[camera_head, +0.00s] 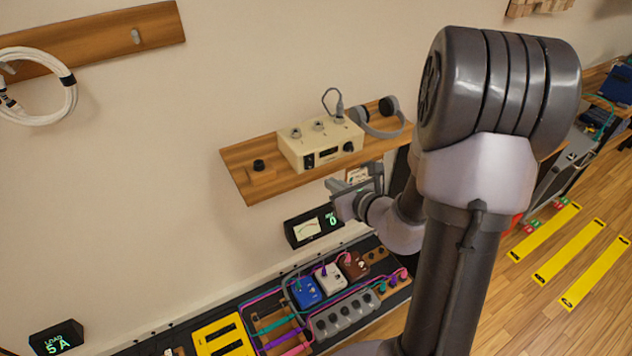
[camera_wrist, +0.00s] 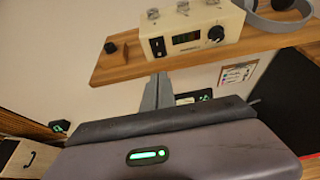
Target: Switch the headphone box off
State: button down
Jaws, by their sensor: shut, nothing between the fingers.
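The headphone box is a cream box (camera_head: 318,144) with several knobs or jacks on top. It stands on the wooden wall shelf and also shows at the top of the wrist view (camera_wrist: 192,30). Its front has a black rocker switch (camera_head: 309,160) at the left, a small dark display (camera_head: 328,153) in the middle and a black knob (camera_head: 348,146) at the right. The switch shows in the wrist view (camera_wrist: 157,46), but its position is too small to tell. My gripper (camera_head: 335,187) is shut and empty, below the shelf's front edge and apart from the box.
The wooden shelf (camera_head: 270,183) also holds a small black knob-like piece (camera_head: 259,165) and grey headphones (camera_head: 385,120). A meter (camera_head: 313,227) hangs below. A pedalboard with coloured cables and pedals (camera_head: 305,291) lies under it.

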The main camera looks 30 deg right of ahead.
aim_at(310, 162)
jog(key=x, duration=0.3)
jog(key=r+b+x, duration=0.1)
jog(key=x, duration=0.5)
jog(key=shift+w+r, duration=0.15)
jog(key=shift+w, duration=0.25)
jog(key=shift+w+b, duration=0.1)
jog(key=shift+b, duration=0.2)
jog(key=shift+r+p, duration=0.7)
jog(key=shift+r, duration=0.1)
